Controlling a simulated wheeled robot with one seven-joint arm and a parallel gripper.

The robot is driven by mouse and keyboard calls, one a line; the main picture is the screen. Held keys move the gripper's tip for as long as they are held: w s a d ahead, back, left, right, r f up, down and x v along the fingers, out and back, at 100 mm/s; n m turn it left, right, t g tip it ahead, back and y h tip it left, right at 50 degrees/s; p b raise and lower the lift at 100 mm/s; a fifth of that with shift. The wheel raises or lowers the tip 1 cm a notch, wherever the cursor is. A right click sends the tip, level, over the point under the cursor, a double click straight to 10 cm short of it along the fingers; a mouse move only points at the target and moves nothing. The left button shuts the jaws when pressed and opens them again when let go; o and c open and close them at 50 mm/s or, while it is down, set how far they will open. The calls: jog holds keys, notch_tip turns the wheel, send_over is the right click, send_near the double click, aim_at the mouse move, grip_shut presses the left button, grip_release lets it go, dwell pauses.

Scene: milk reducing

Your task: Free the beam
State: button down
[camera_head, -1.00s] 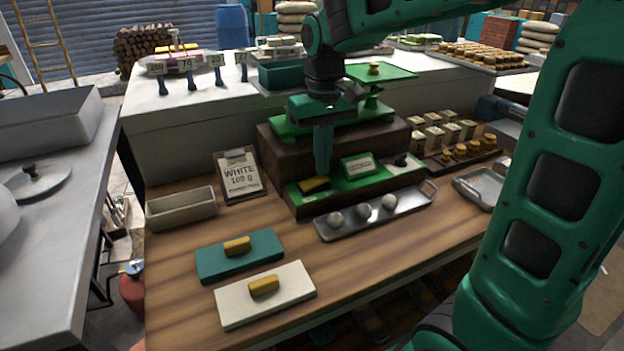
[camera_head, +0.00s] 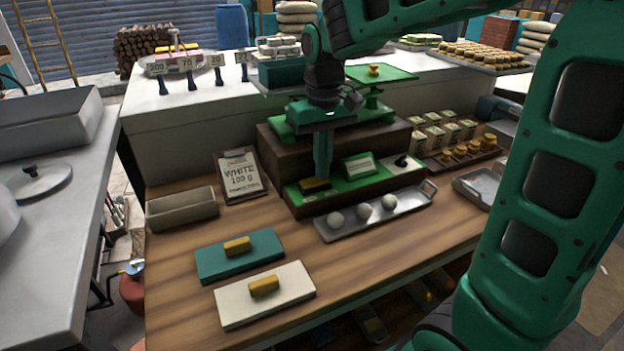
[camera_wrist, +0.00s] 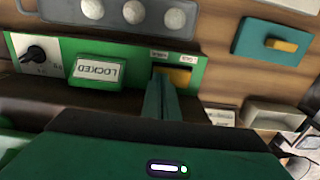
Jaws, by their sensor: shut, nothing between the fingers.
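A low panel with a green top (camera_head: 346,188) stands at the front of a dark wooden plinth (camera_head: 270,160). On it are a yellow pad (camera_head: 314,184), a sign (camera_head: 360,166) and a black knob (camera_head: 401,161). In the wrist view the sign (camera_wrist: 97,71) reads LOCKED, upside down, and the yellow pad (camera_wrist: 178,76) lies beside two small labels. A green balance (camera_head: 378,112) stands on the plinth, partly hidden by my arm. My gripper (camera_head: 322,174) is shut and empty, pointing down at the yellow pad; I cannot tell whether it touches.
A metal tray (camera_head: 398,205) with white balls lies in front of the panel. A teal plate (camera_head: 268,256) and a white plate (camera_head: 290,290), each with a yellow block, lie on the wooden table. A clipboard (camera_head: 239,177) reads WHITE 100 g. A grey bin (camera_head: 181,207) is at left.

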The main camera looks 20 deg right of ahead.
notch_tip(320, 180, up, 7)
dwell(1.1)
jog(key=shift+d, duration=0.1)
